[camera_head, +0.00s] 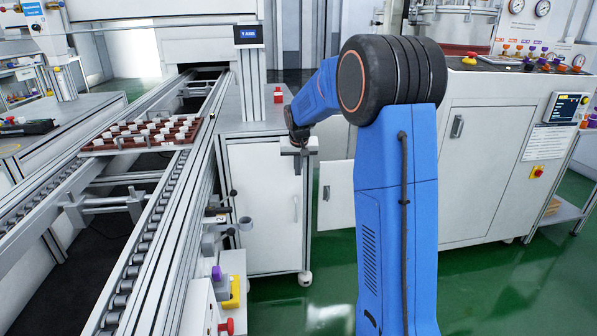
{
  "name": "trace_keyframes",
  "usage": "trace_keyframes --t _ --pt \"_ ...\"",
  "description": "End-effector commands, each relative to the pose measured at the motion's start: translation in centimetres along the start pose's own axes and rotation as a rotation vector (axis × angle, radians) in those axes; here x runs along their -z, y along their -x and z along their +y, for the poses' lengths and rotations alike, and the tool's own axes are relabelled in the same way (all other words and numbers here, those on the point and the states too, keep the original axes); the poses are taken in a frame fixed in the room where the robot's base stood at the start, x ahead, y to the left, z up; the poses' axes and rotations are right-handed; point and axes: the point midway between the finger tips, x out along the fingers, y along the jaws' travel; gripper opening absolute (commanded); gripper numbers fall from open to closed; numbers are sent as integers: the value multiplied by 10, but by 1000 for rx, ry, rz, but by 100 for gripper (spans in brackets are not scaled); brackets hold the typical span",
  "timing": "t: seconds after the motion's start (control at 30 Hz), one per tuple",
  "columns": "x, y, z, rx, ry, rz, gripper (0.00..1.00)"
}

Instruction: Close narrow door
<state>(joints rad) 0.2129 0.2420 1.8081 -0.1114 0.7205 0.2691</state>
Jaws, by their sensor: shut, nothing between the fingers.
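A white door panel (337,208) with a dark handle near its left edge stands out to the left of the large white cabinet (485,190). It looks swung open, but my blue arm hides its right side and hinge. Another white door (262,200) with a pale handle is on the front of the small cabinet beside the conveyor, and it looks flush with its frame. I cannot tell which of the two is the narrow door. My gripper (298,152) is small in view, shut and empty, by the small cabinet's top right corner. Whether it touches the cabinet is unclear.
The roller conveyor (130,275) runs along the left and carries a red-brown tray (90,147) of white pieces. A yellow and grey control box (233,290) juts out low beside it. A red block (278,95) sits on the small cabinet. Green floor is open below the doors.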

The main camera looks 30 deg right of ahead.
Motion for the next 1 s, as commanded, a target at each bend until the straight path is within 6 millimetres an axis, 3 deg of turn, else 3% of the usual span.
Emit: trace_keyframes --t 0.53,0.8,1.0 --pt "8 -3 0 0 -1 -1 0" --pt "34 -13 1 -1 -1 0 0" --pt "40 -15 2 0 0 5 0"
